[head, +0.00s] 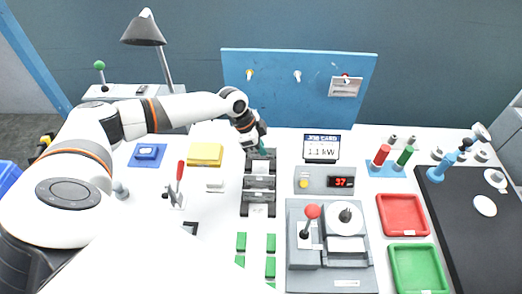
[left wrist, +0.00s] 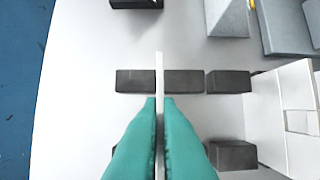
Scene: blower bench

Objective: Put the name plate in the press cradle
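My left gripper (head: 262,148) is at the far end of the dark rack (head: 247,208), below the blue board. In the left wrist view its teal fingers (left wrist: 159,105) are shut on a thin pale plate (left wrist: 158,70), seen edge-on and likely the name plate. The plate stands between dark blocks (left wrist: 183,81); I cannot tell whether it touches them. Other pale plates (head: 260,183) sit in the rack. A grey machine (head: 300,270) with a red-knobbed lever (head: 312,212) stands to the right, perhaps the press; I cannot make out its cradle. My right gripper is out of view.
A job card stand (head: 322,148) reading 1.1 kW and a grey box with a red display (head: 341,182) stand right of the rack. Red (head: 403,231) and green (head: 391,268) trays lie farther right. A red-handled clamp (head: 180,172) stands left. Green blocks (head: 241,242) lie in front.

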